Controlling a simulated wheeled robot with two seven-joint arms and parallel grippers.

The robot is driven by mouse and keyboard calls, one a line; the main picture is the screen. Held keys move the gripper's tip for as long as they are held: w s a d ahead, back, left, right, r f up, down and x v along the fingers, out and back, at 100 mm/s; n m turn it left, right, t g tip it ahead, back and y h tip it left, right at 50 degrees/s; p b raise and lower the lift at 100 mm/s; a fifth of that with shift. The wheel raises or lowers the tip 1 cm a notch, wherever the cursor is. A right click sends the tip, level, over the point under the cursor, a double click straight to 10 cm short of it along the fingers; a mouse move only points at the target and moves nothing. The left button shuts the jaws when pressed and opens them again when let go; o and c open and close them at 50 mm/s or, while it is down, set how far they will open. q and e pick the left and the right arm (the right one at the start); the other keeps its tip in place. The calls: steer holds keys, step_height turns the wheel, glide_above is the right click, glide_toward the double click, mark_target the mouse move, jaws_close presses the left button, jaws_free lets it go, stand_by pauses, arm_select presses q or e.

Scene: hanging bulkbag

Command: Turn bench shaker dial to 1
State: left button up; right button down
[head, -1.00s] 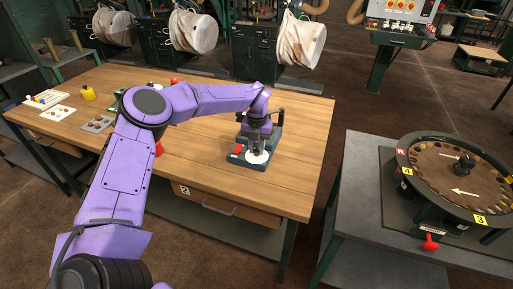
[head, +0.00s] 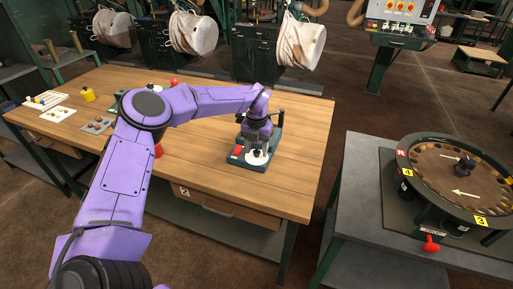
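The bench shaker (head: 274,140) sits on the wooden bench near its right end. It has a dark grey-green base, a red switch (head: 237,151) and a white dial face (head: 262,160) at its front. My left gripper (head: 257,152) points down over the dial, with its fingertips at or just above the knob. The fingers and wrist hide much of the dial, so I cannot read its setting or tell whether the fingers touch the knob. My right gripper is not in view.
The wooden bench (head: 300,120) is clear right of the shaker. Red objects (head: 175,82) and small trays (head: 97,125) stand on its left part, near my arm. A grey table with a round numbered turntable (head: 460,175) stands to the right, across a gap.

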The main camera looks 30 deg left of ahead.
mark_target(256, 151)
arm_select(q)
step_height(256, 151, up, 11)
steer(key=b, duration=0.1)
steer(key=shift+f+b, duration=0.2)
steer(key=shift+b, duration=0.15)
stand_by(0.3)
